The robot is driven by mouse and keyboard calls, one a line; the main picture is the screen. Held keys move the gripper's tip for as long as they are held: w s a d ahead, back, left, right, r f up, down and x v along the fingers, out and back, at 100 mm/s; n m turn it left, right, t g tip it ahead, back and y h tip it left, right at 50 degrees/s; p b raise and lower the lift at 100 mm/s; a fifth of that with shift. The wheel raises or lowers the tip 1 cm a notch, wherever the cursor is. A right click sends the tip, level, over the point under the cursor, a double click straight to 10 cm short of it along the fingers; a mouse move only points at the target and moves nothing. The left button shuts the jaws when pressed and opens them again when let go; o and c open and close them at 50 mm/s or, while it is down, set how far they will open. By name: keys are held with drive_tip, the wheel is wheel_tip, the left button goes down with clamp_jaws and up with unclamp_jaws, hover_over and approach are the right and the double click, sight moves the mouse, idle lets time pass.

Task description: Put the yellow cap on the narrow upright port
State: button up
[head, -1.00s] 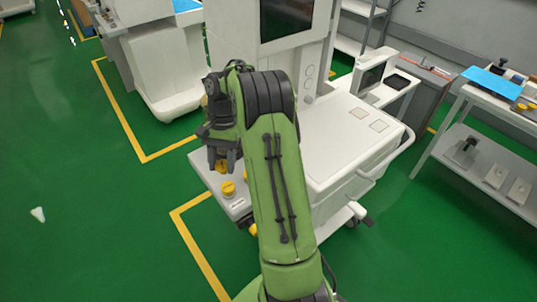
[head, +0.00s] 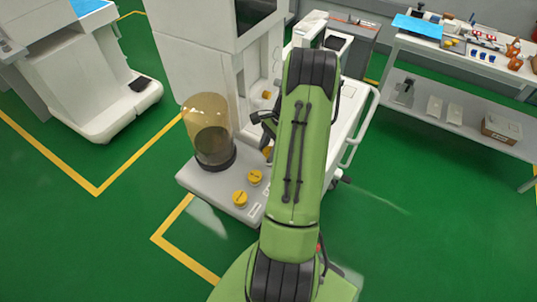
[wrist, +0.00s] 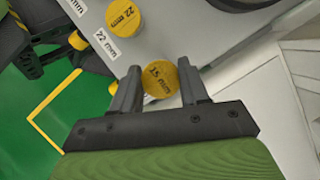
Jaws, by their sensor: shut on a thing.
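A yellow cap marked 15 mm (wrist: 160,78) sits between the two fingertips of my gripper (wrist: 162,88) in the wrist view, and the gripper is shut on it. In the head view my arm hides most of the gripper; a bit of yellow (head: 268,152) shows beside the arm, perhaps the held cap. Two other yellow caps, (head: 240,198) and (head: 255,177), sit on the cart's low grey shelf (head: 205,183). I cannot make out the narrow upright port.
An amber canister (head: 208,125) with a dark base stands on the shelf, left of my arm. The white cart body (head: 190,50) rises behind it. A side table (head: 470,60) with small items stands at right. Green floor is free in front and at right.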

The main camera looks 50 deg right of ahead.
wheel_tip(320, 180, down, 2)
drive_tip(key=shift+f, duration=0.2)
drive_tip(key=o, duration=1)
drive_tip(key=shift+r, duration=0.1)
drive_tip(key=p+v, duration=0.3)
drive_tip(key=v, duration=0.9)
drive_tip(key=w+a+r+n+h, duration=0.25)
drive_tip(key=a+r+n, duration=0.25)
drive_tip(key=a+r, duration=0.3)
drive_tip(key=w+a+r+n+h, duration=0.1)
drive_tip(key=w+a+r+n, duration=0.35)
drive_tip(key=a, duration=0.55)
drive_tip(key=s+a+r+n+t, duration=0.1)
drive_tip(key=s+a+n, duration=0.3)
drive_tip(key=a, duration=0.1)
drive_tip(key=s+a+r+n+t, duration=0.1)
drive_tip(key=s+a+r+n, duration=0.1)
drive_tip(key=s+a+n, duration=0.2)
drive_tip(key=s+a+r+n+t, duration=0.1)
drive_tip(key=s+a+n+t, duration=0.1)
drive_tip(key=s+a+n, duration=0.2)
drive_tip(key=shift+s+a+r+n+h, duration=0.1)
drive_tip(key=shift+s+a, duration=0.25)
drive_tip(key=shift+a, duration=0.35)
drive_tip(key=shift+s+a+r+n+h, duration=0.15)
drive_tip(key=shift+s+a, duration=0.2)
drive_tip(key=shift+a, duration=0.35)
drive_tip(key=shift+s+a+n+h, duration=0.1)
drive_tip(key=shift+s+a, duration=0.3)
drive_tip(key=shift+a, duration=0.3)
